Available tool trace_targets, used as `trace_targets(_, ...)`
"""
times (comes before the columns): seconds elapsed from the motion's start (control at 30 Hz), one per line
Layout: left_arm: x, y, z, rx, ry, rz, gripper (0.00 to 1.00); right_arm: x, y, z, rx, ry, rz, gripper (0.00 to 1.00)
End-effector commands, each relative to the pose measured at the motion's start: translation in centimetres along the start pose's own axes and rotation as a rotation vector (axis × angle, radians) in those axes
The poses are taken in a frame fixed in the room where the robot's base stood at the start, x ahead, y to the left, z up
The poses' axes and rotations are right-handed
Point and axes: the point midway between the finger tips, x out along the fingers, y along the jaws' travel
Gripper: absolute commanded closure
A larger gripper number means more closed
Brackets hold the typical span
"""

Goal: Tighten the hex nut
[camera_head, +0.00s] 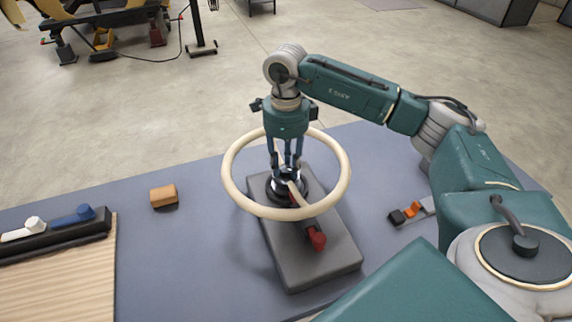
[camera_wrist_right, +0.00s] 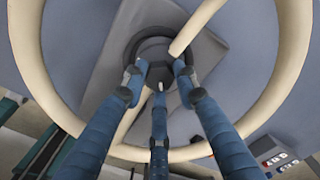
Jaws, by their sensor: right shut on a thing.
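My right gripper (camera_head: 288,172) has three blue fingers and points straight down into the middle of a cream ring-shaped wheel (camera_head: 233,199). Its fingertips are shut around the hex nut (camera_wrist_right: 158,73) at the hub, which the fingers largely hide in the head view. In the right wrist view, the fingers (camera_wrist_right: 158,80) close in from three sides on the dark grey nut, above a round black hub (camera_wrist_right: 150,47). The wheel stands above a dark grey base block (camera_head: 310,262). My left gripper is not in view.
A red-tipped part (camera_head: 317,240) lies over the base. An orange-brown block (camera_head: 164,196) sits left on the blue-grey table (camera_head: 190,255). A black rack with white and blue-handled items (camera_head: 55,237) and a wooden board (camera_head: 60,285) are farther left. A small switch box (camera_head: 412,212) is right.

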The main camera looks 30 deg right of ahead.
Motion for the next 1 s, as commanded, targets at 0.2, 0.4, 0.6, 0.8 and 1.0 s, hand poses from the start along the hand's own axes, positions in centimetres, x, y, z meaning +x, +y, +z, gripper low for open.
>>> trace_targets(0.2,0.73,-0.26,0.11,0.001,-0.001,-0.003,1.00,0.05,-0.02,0.03,0.164,-0.001,-0.001,0.97)
trace_targets(0.4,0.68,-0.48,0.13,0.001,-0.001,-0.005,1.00,-0.05,-0.02,0.03,0.183,-0.001,-0.001,0.97)
trace_targets(0.6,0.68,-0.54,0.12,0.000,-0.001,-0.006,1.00,-0.05,-0.03,0.03,0.182,-0.001,-0.001,0.55)
trace_targets(0.8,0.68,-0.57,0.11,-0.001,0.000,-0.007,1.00,-0.04,-0.02,0.02,0.181,-0.001,0.000,0.52)
trace_targets(1.0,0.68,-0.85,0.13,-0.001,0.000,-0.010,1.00,-0.66,-0.05,0.06,0.181,-0.002,-0.001,0.52)
